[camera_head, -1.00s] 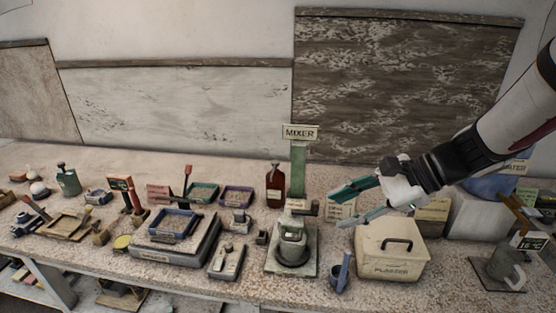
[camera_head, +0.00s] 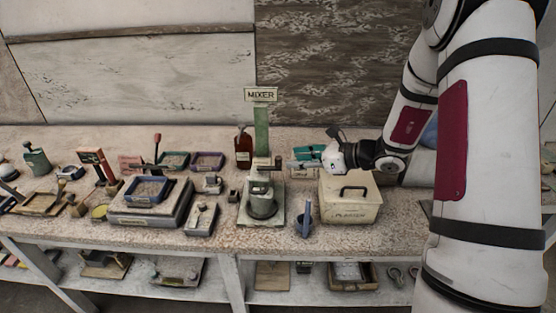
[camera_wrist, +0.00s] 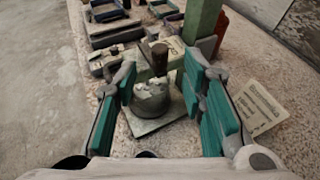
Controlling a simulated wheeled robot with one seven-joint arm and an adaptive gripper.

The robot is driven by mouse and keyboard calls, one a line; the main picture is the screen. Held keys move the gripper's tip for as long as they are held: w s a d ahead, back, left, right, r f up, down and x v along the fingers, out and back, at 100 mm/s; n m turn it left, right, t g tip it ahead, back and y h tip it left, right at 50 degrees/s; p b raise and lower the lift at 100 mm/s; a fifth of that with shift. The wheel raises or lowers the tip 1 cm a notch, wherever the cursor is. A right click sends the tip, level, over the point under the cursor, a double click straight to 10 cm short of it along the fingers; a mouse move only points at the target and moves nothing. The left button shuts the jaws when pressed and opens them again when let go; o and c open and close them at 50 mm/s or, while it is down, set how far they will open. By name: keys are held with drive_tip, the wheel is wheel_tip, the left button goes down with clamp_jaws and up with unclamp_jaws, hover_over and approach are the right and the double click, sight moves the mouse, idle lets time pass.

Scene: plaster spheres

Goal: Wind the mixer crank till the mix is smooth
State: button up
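The mixer stands on the bench, with a green post (camera_head: 261,130), a MIXER sign (camera_head: 261,95) and a grey pot (camera_head: 262,206) on a flat base plate. In the wrist view the pot (camera_wrist: 150,104) holds a pale, lumpy mix. An upright crank knob (camera_wrist: 159,59) with a brown top stands above the pot, partly hiding it. My gripper (camera_head: 298,161) is right of the post, above and right of the pot. In the wrist view my gripper (camera_wrist: 161,72) is open, its teal fingers on either side of the knob in the picture; I see no contact.
A plaster box (camera_head: 351,212) with a black handle stands right of the mixer, below my gripper. A blue scoop-like cup (camera_head: 304,222) is between them. A brown bottle (camera_head: 243,148) stands left of the post. Trays and a scale (camera_head: 152,203) fill the left.

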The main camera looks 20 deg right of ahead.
sight(278, 167)
drive_tip(key=x, duration=0.7)
drive_tip(key=shift+f, duration=0.1)
drive_tip(key=shift+c, duration=0.4)
clamp_jaws()
